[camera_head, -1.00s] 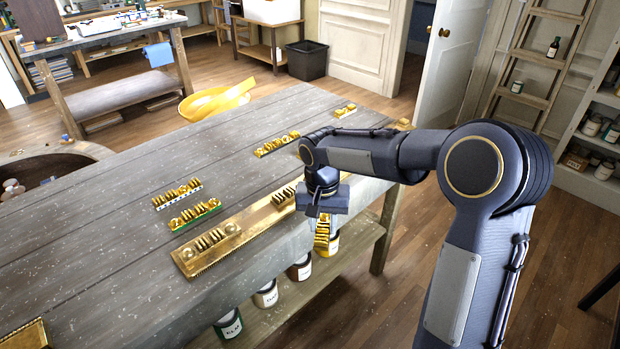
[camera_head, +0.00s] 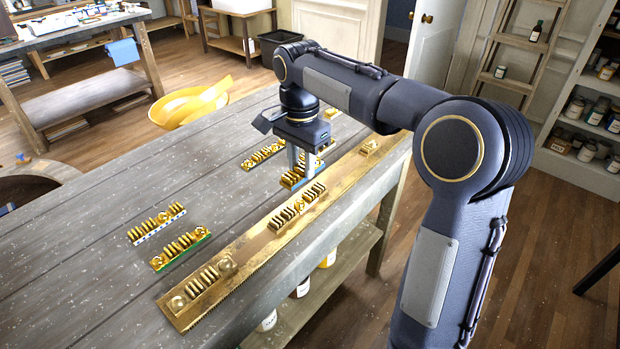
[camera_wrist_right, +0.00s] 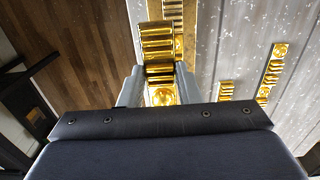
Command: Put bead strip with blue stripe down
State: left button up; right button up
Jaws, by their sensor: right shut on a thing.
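My right gripper (camera_head: 300,170) is over the table, behind the long gilt board, with its fingers pointing down. It is shut on a gold bead strip (camera_head: 294,182) with a blue edge. In the right wrist view the held strip (camera_wrist_right: 158,45) shows as gold ribs and a round bead between the fingers (camera_wrist_right: 160,85). The gripper hides part of it in the head view. I cannot tell whether it touches the table. My left gripper is not in view.
The long gilt board (camera_head: 245,248) lies along the table's front edge. Strips with a blue-and-white edge (camera_head: 157,224) and a green edge (camera_head: 180,249) lie left of it. Another strip (camera_head: 263,156) lies just left of the gripper. The grey tabletop (camera_head: 75,270) is clear at left.

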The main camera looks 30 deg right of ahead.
jog(key=a+f, duration=0.2)
jog(key=a, duration=0.2)
jog(key=s+a+f, duration=0.1)
jog(key=a+f, duration=0.2)
jog(key=a, duration=0.1)
jog(key=s+a+f, duration=0.1)
jog(key=a+f, duration=0.2)
jog(key=a, duration=0.1)
jog(key=shift+a+f+p, duration=0.25)
jog(key=shift+p, duration=0.05)
jog(key=shift+a+f, duration=0.4)
jog(key=shift+f, duration=0.05)
jog(key=f, duration=0.3)
jog(key=shift+s+a+f, duration=0.1)
jog(key=shift+a+f, duration=0.1)
jog(key=shift+f, duration=0.1)
jog(key=o, duration=1)
jog(key=shift+r, duration=0.15)
